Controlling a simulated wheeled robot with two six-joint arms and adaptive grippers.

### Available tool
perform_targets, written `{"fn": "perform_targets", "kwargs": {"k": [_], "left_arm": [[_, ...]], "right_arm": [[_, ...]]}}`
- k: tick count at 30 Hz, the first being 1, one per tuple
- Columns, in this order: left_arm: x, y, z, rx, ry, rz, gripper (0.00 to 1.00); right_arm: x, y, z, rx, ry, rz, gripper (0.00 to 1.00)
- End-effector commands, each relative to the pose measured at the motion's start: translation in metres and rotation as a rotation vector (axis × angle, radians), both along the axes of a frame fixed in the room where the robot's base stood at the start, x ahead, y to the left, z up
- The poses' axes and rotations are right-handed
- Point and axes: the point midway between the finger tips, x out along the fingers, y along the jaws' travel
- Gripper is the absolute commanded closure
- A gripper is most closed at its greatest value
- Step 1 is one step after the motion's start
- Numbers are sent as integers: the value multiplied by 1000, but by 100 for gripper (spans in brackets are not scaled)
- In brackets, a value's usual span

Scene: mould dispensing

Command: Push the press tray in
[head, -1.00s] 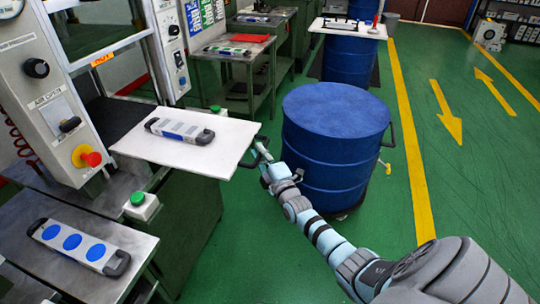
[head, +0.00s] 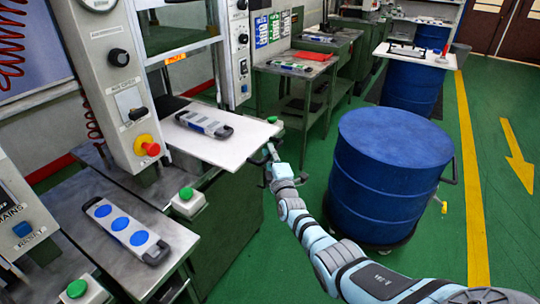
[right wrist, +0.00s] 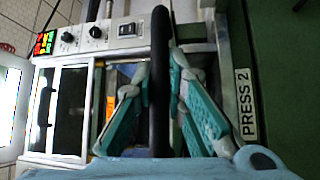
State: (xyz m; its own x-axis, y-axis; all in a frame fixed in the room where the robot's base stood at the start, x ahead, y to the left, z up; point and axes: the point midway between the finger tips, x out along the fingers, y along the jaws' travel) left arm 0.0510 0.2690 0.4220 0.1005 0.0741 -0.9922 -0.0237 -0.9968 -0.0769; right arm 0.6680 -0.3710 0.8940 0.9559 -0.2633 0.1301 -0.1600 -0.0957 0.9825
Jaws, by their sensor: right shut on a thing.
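The press tray (head: 240,147) is a flat white plate sticking out of the front of the press. A grey mould (head: 203,124) with black end handles and blue and white parts lies on it. My right gripper (head: 271,160) is at the tray's outer edge, shut on its black handle. In the right wrist view the black handle bar (right wrist: 160,95) runs upright between the teal fingers. The handle is mostly hidden by the gripper in the head view. My left gripper is not in view.
A blue drum (head: 390,175) stands right of my right arm. A control panel with a red knob (head: 149,148) is left of the tray. A second mould with blue discs (head: 125,230) lies on the near left table (head: 150,200). Green floor is open at the right.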

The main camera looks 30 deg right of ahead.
Motion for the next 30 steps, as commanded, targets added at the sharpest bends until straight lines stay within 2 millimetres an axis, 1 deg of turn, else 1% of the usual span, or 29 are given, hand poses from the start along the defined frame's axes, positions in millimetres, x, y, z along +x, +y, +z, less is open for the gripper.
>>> {"fn": "perform_targets", "kwargs": {"k": [6, 7, 10, 11, 19, 23, 26, 28, 30], "left_arm": [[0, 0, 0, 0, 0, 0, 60], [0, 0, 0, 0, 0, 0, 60], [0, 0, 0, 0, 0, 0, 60], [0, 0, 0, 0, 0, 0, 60], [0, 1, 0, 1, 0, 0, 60], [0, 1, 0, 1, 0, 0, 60], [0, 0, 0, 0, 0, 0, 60], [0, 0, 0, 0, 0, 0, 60], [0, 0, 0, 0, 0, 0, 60]], "right_arm": [[0, 0, 0, -2, 1, 0, 100], [0, 0, 0, -2, 1, 0, 85], [0, 0, 0, -2, 1, 0, 69], [0, 0, 0, -1, 0, 1, 67], [0, 1, 0, -1, 0, 1, 67], [-6, 1, -2, -3, 0, -2, 67], [-19, 5, -4, -2, 0, -3, 67], [-32, 10, -5, 0, 0, 5, 67], [-51, 15, -9, 1, 1, 2, 67]]}}
